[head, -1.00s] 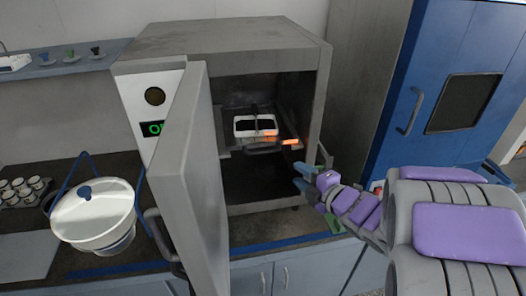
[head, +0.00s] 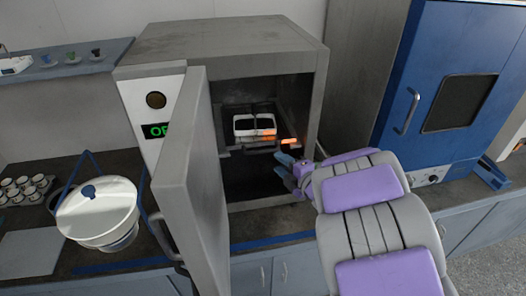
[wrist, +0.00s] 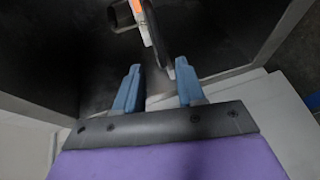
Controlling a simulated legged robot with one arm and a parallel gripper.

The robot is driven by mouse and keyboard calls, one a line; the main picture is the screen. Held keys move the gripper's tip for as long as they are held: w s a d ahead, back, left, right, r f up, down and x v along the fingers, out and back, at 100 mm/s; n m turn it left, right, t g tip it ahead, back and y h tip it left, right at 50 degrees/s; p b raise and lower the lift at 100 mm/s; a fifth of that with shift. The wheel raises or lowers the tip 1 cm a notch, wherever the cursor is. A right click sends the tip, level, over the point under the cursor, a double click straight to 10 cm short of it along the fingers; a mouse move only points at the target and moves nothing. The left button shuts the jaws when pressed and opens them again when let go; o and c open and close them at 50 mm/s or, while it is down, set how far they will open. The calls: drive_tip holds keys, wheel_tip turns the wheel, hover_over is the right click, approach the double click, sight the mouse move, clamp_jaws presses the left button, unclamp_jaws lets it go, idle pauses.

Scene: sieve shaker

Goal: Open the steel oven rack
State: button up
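The steel oven (head: 225,45) stands on the counter with its door (head: 190,185) swung open to the left. Inside, the oven rack (head: 262,150) sits about midway up, with a white-framed tray (head: 254,125) on it and an orange glow along its front. My gripper (head: 284,165) is at the right of the oven opening, just below and in front of the rack. In the wrist view my gripper (wrist: 160,88) has its two blue fingers apart with nothing between them. A metal bar of the rack (wrist: 158,30) shows just beyond the fingertips.
Several small cups (head: 22,188) sit further left. A blue cabinet (head: 440,90) stands to the right. The counter front edge runs below the oven.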

sight(262, 152)
drive_tip(key=shift+b+x, duration=0.85)
drive_tip(key=shift+x, duration=4.4)
drive_tip(key=shift+s+a, duration=0.1)
drive_tip(key=shift+s+f, duration=0.1)
clamp_jaws()
